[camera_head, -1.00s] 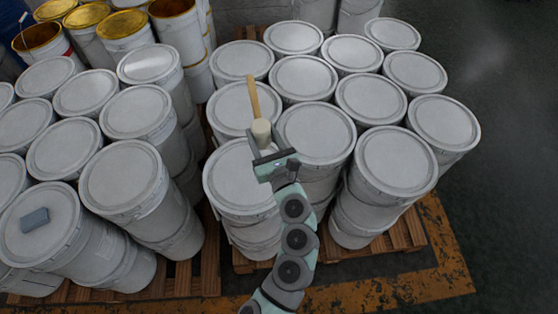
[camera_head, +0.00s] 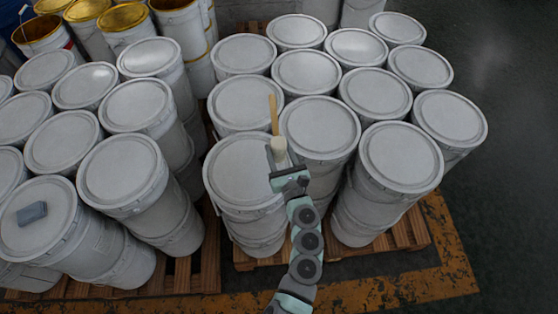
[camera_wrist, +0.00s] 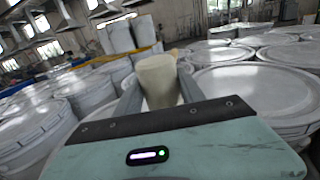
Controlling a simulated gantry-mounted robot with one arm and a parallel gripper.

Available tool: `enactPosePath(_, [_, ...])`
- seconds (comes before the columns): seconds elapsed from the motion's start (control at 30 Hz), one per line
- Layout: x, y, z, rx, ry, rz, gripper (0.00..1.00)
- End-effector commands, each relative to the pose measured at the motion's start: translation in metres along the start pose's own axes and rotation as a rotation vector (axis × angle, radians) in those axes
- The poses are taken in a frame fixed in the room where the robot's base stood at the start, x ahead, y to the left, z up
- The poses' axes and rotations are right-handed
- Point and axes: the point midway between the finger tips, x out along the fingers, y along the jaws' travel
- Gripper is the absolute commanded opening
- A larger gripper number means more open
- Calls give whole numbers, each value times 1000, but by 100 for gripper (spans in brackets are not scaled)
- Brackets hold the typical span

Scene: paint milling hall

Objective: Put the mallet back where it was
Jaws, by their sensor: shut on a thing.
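The mallet (camera_head: 278,143) has a pale cream head and a tan wooden handle (camera_head: 273,115). In the head view the handle points away toward the back of the pallet. My gripper (camera_head: 280,162) is shut on the mallet's head, above the front drums of the right-hand pallet. In the wrist view the cream head (camera_wrist: 158,80) stands between the two grey fingers, and the handle is mostly hidden behind it. I cannot tell how high the mallet is above the lids.
White lidded drums (camera_head: 320,125) stand close together on wooden pallets (camera_head: 402,236). A grey block (camera_head: 32,212) lies on a front-left drum lid. Open yellow-rimmed buckets (camera_head: 38,36) stand at the back left. Bare dark floor (camera_head: 500,170) lies to the right.

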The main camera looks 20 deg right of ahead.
Motion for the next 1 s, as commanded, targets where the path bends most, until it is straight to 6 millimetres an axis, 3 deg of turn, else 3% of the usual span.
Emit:
enactPosePath(0.3, [0, 0, -38, 3, -1, 0, 0])
enactPosePath(0.77, [0, -1, -44, 1, -2, -1, 0])
enactPosePath(0.8, [-1, 0, -45, 0, -1, -1, 47])
enactPosePath(1.0, [-1, 0, -44, 0, -1, -1, 63])
